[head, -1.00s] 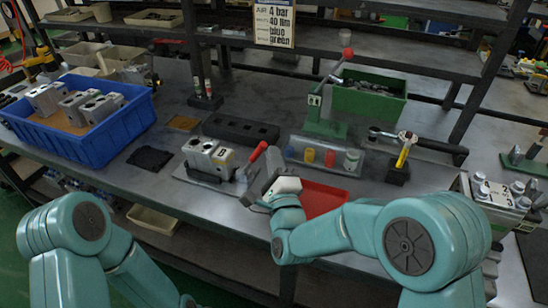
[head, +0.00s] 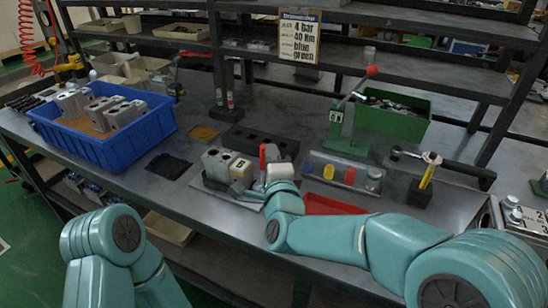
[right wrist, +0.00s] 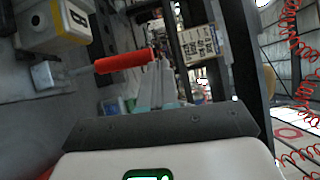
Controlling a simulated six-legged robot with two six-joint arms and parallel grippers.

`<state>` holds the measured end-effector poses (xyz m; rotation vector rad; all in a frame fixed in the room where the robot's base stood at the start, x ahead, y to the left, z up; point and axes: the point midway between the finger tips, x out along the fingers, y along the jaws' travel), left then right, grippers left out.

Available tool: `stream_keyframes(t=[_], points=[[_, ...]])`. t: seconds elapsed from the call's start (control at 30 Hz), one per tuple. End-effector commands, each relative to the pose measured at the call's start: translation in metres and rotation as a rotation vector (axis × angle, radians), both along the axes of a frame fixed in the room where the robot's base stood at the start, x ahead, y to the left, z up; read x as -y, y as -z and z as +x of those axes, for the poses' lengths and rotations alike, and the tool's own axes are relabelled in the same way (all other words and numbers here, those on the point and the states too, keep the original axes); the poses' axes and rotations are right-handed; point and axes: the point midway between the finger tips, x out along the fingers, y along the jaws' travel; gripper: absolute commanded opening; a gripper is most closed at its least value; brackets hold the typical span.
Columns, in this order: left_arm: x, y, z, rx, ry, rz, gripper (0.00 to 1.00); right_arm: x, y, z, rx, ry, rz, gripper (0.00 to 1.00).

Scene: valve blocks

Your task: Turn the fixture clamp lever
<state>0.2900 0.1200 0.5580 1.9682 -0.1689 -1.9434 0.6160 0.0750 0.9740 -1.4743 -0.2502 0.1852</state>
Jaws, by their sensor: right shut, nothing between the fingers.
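The fixture holds a grey valve block (head: 215,163) and a pale block with a dark mark (head: 241,170) on a flat plate (head: 203,184). The clamp lever has a red handle (head: 263,157), which stands nearly upright at the fixture's right end. In the right wrist view the red handle (right wrist: 124,62) lies sideways, left of the fingers.
A blue crate (head: 158,127) with valve blocks stands at left. A dark slotted block (head: 262,141) is behind the fixture.

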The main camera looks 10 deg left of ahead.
Motion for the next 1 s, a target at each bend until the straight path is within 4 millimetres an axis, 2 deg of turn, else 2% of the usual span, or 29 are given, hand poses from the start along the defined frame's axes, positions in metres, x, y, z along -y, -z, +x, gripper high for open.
stream_keyframes(t=[0.13, 0.27, 0.5, 0.7, 0.83, 1.0], points=[[0.0, 0.002, 0.0, 0.0, 0.0, 0.0, 0.45, 0.003, 0.0, -0.005, 0.001, 0.003, 0.003, 0.0], [0.0, 0.007, 0.0, 0.0, 0.0, 0.0, 0.45, 0.008, 0.002, -0.026, 0.001, 0.001, 0.001, 0.0], [0.0, 0.018, 0.0, 0.0, 0.0, 0.0, 0.45, 0.025, 0.006, -0.088, 0.002, -0.002, 0.0, 0.0], [0.0, 0.024, 0.0, 0.0, 0.0, 0.0, 0.45, 0.037, 0.008, -0.132, 0.002, -0.003, 0.0, 0.0], [0.0, 0.025, 0.0, 0.0, 0.0, 0.0, 0.45, 0.042, 0.008, -0.149, 0.001, -0.002, 0.0, 0.0], [0.0, 0.026, 0.0, 0.0, 0.0, 0.0, 0.45, 0.045, 0.008, -0.158, 0.001, 0.0, 0.0, 0.0]])
